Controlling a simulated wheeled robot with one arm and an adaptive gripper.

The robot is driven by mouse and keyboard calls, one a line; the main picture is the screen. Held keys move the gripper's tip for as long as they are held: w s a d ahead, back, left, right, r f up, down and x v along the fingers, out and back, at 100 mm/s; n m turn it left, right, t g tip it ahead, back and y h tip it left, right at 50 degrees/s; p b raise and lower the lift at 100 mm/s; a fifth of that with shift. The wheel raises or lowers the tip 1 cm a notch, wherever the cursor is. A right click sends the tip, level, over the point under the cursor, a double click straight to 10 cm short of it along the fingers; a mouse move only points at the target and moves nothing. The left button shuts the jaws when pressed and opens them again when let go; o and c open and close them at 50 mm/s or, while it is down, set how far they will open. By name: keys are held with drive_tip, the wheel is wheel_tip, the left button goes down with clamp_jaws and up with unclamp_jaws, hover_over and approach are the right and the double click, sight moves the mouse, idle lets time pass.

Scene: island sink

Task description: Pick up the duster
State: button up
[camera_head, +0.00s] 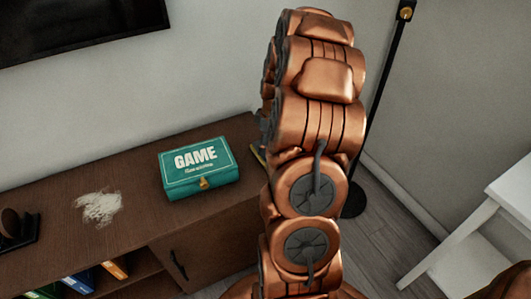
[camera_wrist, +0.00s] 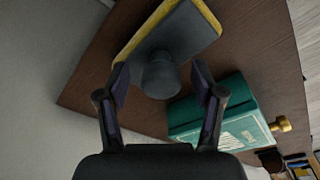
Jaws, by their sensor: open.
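The duster (camera_wrist: 185,32) is a dark grey block with a round knob and a yellow edge. It lies on the brown cabinet top (camera_head: 62,199), near its edge in the wrist view. My gripper (camera_wrist: 159,67) is open, with its two dark fingers apart on either side of the knob. The knob shows between the fingertips; I cannot tell whether they touch it. In the head view my copper arm hides nearly all of the duster; only a thin yellow sliver (camera_head: 258,156) shows at the arm's left edge.
Pale powder (camera_head: 99,207) lies farther left. A black lamp pole (camera_head: 381,95) and a white table (camera_head: 495,225) stand right.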

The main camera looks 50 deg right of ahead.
clamp_jaws()
idle(0.4)
wheel_tip(320, 180, up, 10)
idle(0.6)
